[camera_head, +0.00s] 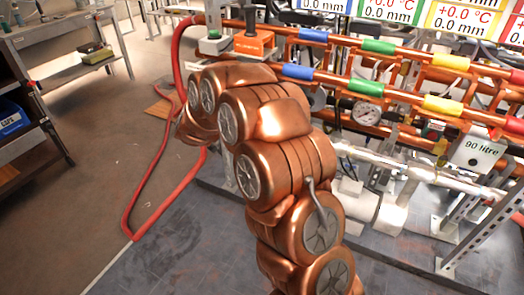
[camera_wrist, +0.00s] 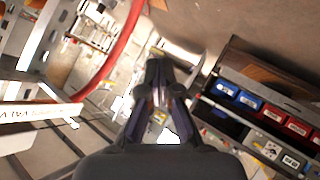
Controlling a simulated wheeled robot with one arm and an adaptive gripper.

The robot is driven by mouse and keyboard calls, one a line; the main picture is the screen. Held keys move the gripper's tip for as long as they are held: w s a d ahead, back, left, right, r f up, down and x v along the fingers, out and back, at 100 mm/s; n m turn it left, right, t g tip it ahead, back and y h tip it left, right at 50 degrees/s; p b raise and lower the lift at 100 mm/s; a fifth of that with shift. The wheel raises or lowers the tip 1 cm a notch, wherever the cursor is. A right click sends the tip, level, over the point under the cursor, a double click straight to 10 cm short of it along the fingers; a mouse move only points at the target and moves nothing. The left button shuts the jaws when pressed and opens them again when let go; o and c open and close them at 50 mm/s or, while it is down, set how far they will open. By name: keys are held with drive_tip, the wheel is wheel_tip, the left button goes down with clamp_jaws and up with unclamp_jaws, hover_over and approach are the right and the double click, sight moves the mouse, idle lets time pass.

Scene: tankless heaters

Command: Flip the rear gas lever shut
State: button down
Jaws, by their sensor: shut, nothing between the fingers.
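My gripper (camera_wrist: 157,97) shows in the wrist view with its dark fingers together and nothing between them. In the head view my copper-coloured arm hides it. I cannot pick out the rear gas lever for certain in either view. The copper pipes (camera_head: 400,96) of the heater rig run across the right of the head view, with blue, green, yellow and red bands. No lever is seen touching my gripper.
A red hose (camera_head: 152,190) loops over the floor left of my arm and shows in the wrist view (camera_wrist: 118,47). A pressure gauge (camera_head: 366,112) and a "90 litre" box (camera_head: 478,151) sit on the rig. A shelf with blue and red bins (camera_wrist: 247,100) stands right in the wrist view.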

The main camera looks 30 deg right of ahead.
drive_tip(key=w+d+f+h+b, duration=0.4)
drive_tip(key=d+f+h+b, duration=0.1)
drive_tip(key=d+f, duration=0.6)
drive_tip(key=s+d+f+n+g+h+b, duration=0.1)
drive_tip(key=s+d+f+h+b, duration=0.2)
drive_tip(key=d+f+h+b, duration=0.2)
drive_tip(key=d+f+h, duration=0.3)
drive_tip(key=d+f, duration=0.2)
drive_tip(key=d, duration=0.1)
drive_tip(key=shift+s+d+f+b, duration=0.2)
drive_tip(key=shift+f+b, duration=0.1)
drive_tip(key=shift+b, duration=0.05)
drive_tip(key=b+x, duration=0.3)
drive_tip(key=x, duration=0.7)
drive_tip(key=shift+s+d+b, duration=0.25)
drive_tip(key=shift+s+b, duration=0.2)
drive_tip(key=shift+s, duration=0.55)
drive_tip(key=shift+s+d+b, duration=0.3)
drive_tip(key=shift+s+b, duration=0.1)
drive_tip(key=shift+s, duration=0.55)
drive_tip(key=shift+r+p, duration=0.2)
drive_tip(key=shift+p, duration=0.5)
